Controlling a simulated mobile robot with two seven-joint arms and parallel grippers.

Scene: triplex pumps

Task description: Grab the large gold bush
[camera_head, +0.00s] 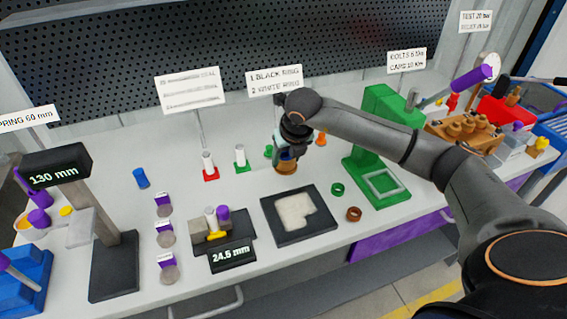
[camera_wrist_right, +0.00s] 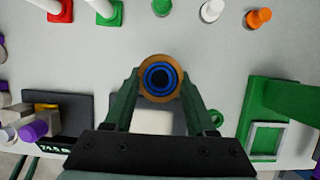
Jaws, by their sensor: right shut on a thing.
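The large gold bush (camera_wrist_right: 160,99) sits between the fingers of my right gripper (camera_wrist_right: 160,82) in the right wrist view. It is round with a gold rim, and its inside shows dark blue rings. Both fingers touch its sides, so the gripper is shut on it. In the head view the bush (camera_head: 286,169) is below my right gripper (camera_head: 288,152), which partly covers it, behind the black mat. I cannot tell whether it rests on the table or is slightly raised. My left gripper is not in view.
A black mat (camera_head: 269,211) with a pale pad lies in front. A green press (camera_head: 357,170) stands to the right. A green ring (camera_head: 337,189) and a brown ring (camera_head: 354,214) lie between them.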

